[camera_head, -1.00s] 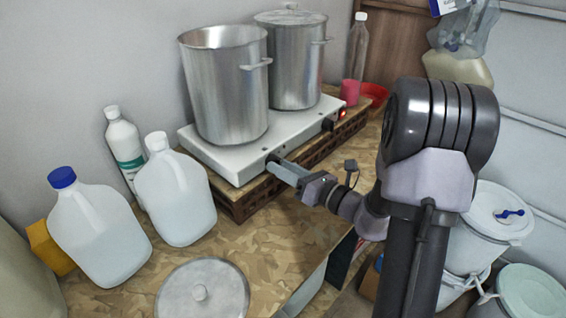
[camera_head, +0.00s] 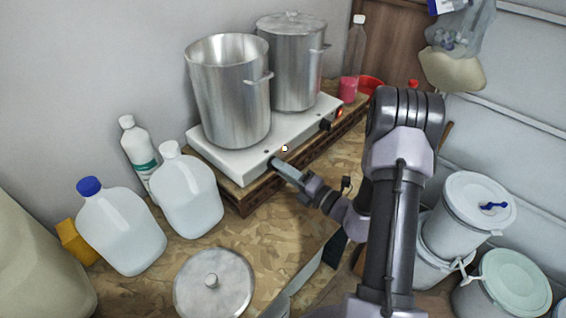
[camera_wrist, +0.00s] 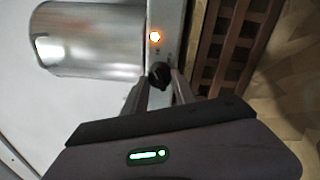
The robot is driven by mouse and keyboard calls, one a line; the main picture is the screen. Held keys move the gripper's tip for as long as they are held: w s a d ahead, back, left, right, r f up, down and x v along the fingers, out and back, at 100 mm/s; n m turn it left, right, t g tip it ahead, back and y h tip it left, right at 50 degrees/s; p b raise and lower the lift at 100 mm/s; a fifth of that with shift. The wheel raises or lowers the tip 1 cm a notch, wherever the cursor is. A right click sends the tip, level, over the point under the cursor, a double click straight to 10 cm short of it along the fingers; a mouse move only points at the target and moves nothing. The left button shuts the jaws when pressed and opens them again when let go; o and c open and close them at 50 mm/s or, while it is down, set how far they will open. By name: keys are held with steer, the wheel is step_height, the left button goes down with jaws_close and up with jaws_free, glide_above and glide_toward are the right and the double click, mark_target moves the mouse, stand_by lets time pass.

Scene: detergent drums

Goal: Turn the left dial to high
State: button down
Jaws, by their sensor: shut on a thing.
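The white two-burner hotplate (camera_head: 228,163) stands on a brown lattice base on the counter. Its left dial is a black knob (camera_wrist: 159,75) on the front face, seen in the wrist view between my fingertips. My gripper (camera_head: 275,164) is shut on this dial; its fingers also show in the wrist view (camera_wrist: 160,84). In the head view the fingers mostly hide the dial. I cannot read the dial's setting. The right dial (camera_head: 325,125) is black, with a lit red lamp (camera_head: 338,113) near it.
An open steel pot (camera_head: 230,100) and a lidded pot (camera_head: 290,70) stand on the hotplate. Jugs (camera_head: 120,235) and a bottle stand to its left. A loose lid (camera_head: 213,285) lies on the counter in front. White drums (camera_head: 475,210) stand at the right.

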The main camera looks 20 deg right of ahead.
steer(key=shift+m+p, duration=0.55)
steer(key=shift+m, duration=0.25)
steer(key=c, duration=1)
jaws_free()
steer(key=shift+s, duration=0.1)
steer(key=v, duration=1.7)
steer(key=shift+s+p, duration=0.2)
steer(key=shift+p, duration=0.2)
